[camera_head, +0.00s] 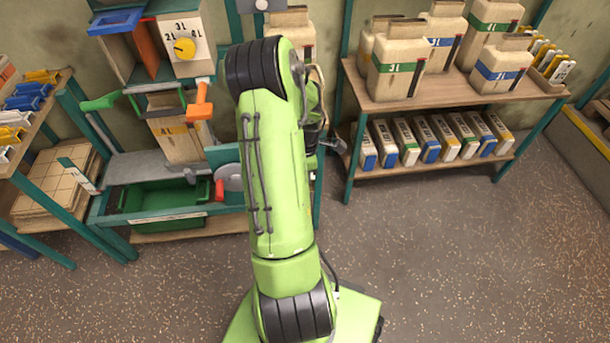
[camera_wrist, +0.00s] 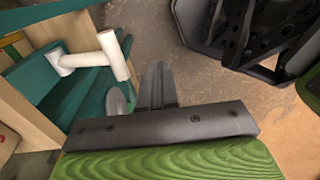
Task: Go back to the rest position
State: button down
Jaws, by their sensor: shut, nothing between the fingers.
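My green arm is raised in the middle of the head view and bends down at the top. My gripper (camera_wrist: 158,85) shows in the wrist view with its dark fingers together and nothing between them. In the head view the arm covers most of it. In the wrist view a pale T-shaped handle (camera_wrist: 112,54) and teal parts lie to the left of the fingers, apart from them as far as I can tell. The floor (camera_wrist: 200,88) shows beyond the fingers.
The bucket elevator station (camera_head: 165,75) stands at left, with an orange handle (camera_head: 200,103), a yellow dial (camera_head: 184,48) and a green bin (camera_head: 165,203). A shelf (camera_head: 440,97) at right holds labelled canisters (camera_head: 399,68) and several cartons. The floor (camera_head: 465,255) at front right is clear.

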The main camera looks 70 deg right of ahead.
dwell(0.4)
jog(key=w+a+r+m+t+p, duration=0.1)
jog(key=w+a+r, duration=0.3)
jog(key=a+r, duration=0.25)
jog(key=w+a+r+m+t+h+p, duration=0.1)
jog(key=w+a+r+p, duration=0.1)
jog(key=w+a+r, duration=0.35)
jog(key=w+a+r+m+t+p, duration=0.1)
jog(key=w+a+r, duration=0.2)
jog(key=a+r, duration=0.5)
jog(key=s+a+r+m+t+p, duration=0.1)
jog(key=s+a+r, duration=0.3)
jog(key=a+r, duration=0.2)
jog(key=s+a+r+m+t+p, duration=0.2)
jog(key=s+a+r, duration=0.3)
jog(key=a, duration=0.3)
jog(key=shift+a+r+p, duration=0.3)
jog(key=shift+r, duration=0.55)
